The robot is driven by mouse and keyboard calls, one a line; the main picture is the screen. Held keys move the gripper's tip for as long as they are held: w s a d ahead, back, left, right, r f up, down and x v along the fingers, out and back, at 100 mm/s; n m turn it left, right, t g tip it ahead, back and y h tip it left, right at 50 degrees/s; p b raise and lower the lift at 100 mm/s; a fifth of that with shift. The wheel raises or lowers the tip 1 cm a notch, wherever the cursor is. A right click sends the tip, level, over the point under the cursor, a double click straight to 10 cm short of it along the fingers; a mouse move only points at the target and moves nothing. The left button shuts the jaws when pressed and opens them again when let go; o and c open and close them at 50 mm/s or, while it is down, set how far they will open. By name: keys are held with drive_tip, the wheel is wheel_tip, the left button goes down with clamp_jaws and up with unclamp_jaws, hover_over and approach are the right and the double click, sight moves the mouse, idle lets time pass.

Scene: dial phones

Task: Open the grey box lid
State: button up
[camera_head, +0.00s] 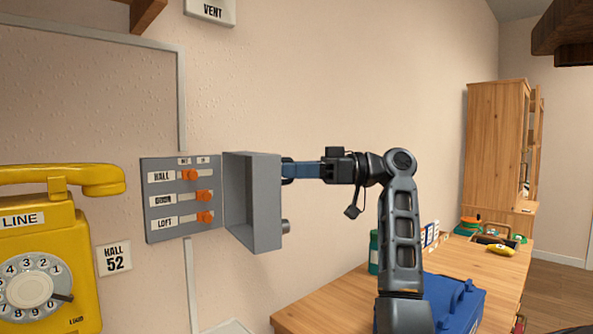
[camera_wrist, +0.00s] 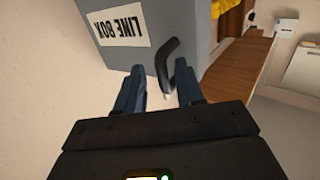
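The grey box lid (camera_head: 253,205) stands swung out from the wall box, hollow side facing left, hinged beside the switch panel (camera_head: 180,220). A short grey knob (camera_head: 286,226) sticks out of its outer face. A dark curved handle (camera_wrist: 169,58) shows near my fingertips. My gripper (camera_head: 287,170) is at the lid's outer face, above the knob; whether it touches is unclear. In the wrist view my gripper (camera_wrist: 160,68) has its blue fingers apart, with nothing clearly clamped.
The panel bears orange switches labelled HALL, LOFT and one between. A yellow dial phone (camera_head: 45,270) hangs at left. Below my arm is a wooden desk (camera_head: 325,300) with a blue case (camera_head: 455,300) and green container (camera_head: 374,252). A wooden cabinet (camera_head: 495,150) stands behind.

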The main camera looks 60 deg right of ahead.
drive_tip(key=shift+s+d, duration=0.1)
drive_tip(key=shift+s, duration=0.1)
drive_tip(key=v, duration=0.7)
drive_tip(key=shift+s+b, duration=0.25)
drive_tip(key=shift+b, duration=0.15)
drive_tip(key=shift+d, duration=0.2)
